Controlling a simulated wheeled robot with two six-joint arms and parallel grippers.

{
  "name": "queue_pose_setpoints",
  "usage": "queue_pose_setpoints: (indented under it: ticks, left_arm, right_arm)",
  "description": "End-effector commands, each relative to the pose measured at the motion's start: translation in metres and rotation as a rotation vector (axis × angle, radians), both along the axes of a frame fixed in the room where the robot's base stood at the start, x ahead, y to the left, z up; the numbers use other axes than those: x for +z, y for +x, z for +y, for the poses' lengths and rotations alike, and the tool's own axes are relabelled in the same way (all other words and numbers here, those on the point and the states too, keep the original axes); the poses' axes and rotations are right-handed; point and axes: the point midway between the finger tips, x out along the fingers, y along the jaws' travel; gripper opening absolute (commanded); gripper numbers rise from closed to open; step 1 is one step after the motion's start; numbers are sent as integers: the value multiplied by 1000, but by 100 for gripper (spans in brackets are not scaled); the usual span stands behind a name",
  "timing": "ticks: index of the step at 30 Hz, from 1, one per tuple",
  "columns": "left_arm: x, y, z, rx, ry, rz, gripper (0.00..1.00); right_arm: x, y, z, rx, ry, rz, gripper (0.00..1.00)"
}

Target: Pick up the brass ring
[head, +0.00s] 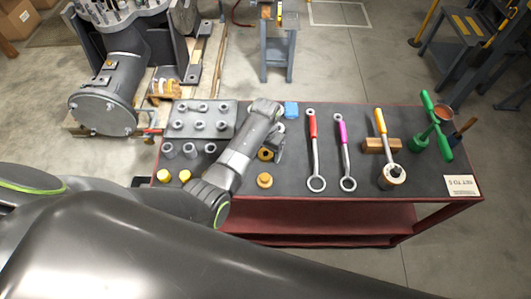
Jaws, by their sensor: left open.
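The brass ring (265,156) lies on the dark top of the red workbench, a small yellow ring with a dark hole. It is partly covered by my left arm and gripper. My left gripper (277,152) is open, pointing down just beside the ring at its upper right. The fingers are small and partly hidden by the wrist, so I cannot tell whether they touch the ring. A brass flanged piece (264,180) stands just in front of it. My right gripper is not in view.
A grey block with studs (203,120), grey sockets (190,150) and yellow caps (184,175) are at left. A red-handled wrench (313,150), a magenta-handled wrench (343,150) and a green tool (433,125) lie right.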

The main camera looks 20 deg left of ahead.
Motion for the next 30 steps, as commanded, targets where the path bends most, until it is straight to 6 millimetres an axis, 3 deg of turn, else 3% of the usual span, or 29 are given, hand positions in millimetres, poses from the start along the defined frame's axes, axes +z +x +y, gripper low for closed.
queue_pose_setpoints:
  ticks: [8, 21, 30]
  left_arm:
    - [-3, 0, 0, 0, 0, -1, 70]
    - [-3, 0, 0, 0, 0, -1, 16]
    - [2, 1, 0, 0, -1, -4, 16]
  right_arm:
    - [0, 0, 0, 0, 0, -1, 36]
    - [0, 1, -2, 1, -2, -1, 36]
    - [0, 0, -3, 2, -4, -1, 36]
